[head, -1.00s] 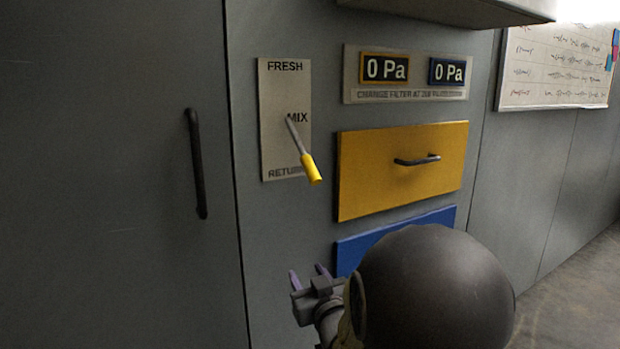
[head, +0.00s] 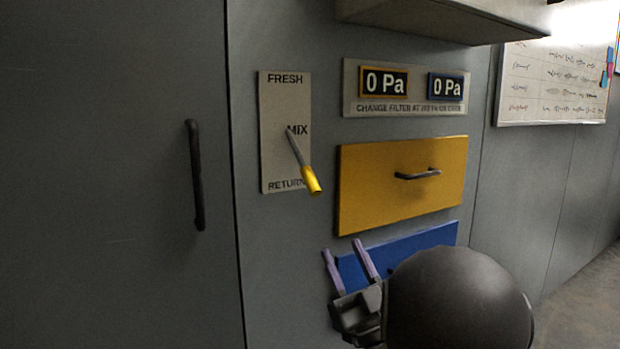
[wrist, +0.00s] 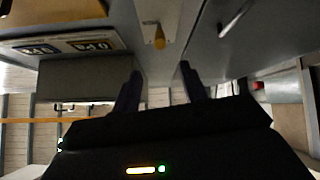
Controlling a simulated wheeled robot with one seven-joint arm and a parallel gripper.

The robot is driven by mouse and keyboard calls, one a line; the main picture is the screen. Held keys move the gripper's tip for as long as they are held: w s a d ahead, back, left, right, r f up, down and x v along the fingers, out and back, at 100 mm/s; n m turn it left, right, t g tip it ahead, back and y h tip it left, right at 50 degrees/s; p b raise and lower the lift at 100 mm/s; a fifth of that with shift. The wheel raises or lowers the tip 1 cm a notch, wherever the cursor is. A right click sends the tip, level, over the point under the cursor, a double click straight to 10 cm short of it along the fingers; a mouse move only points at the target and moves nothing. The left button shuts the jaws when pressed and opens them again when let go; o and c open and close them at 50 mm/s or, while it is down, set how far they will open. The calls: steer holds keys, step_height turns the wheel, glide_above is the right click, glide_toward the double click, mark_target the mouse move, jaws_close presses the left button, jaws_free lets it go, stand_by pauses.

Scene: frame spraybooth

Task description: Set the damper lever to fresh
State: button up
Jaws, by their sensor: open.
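The damper lever (head: 300,160) is a thin metal rod with a yellow grip. It pivots near the MIX mark on a pale label plate (head: 272,110) marked FRESH at top, MIX in the middle and RETURN at bottom. The lever slants down and right, its grip at the height of RETURN. My gripper (head: 346,250) is open and empty, below and right of the yellow grip, in front of the blue drawer (head: 420,245). In the wrist view, the yellow grip (wrist: 159,40) shows beyond and between the fingers (wrist: 158,78), apart from them.
A yellow drawer (head: 400,185) with a dark handle is right of the lever. Two 0 Pa gauges (head: 410,85) sit above it, under a jutting grey hood (head: 440,20). A dark door handle (head: 196,175) stands at left.

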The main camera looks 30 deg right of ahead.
mark_target(312, 183)
steer(key=x, duration=1.7)
steer(key=shift+r, duration=0.1)
jaws_close()
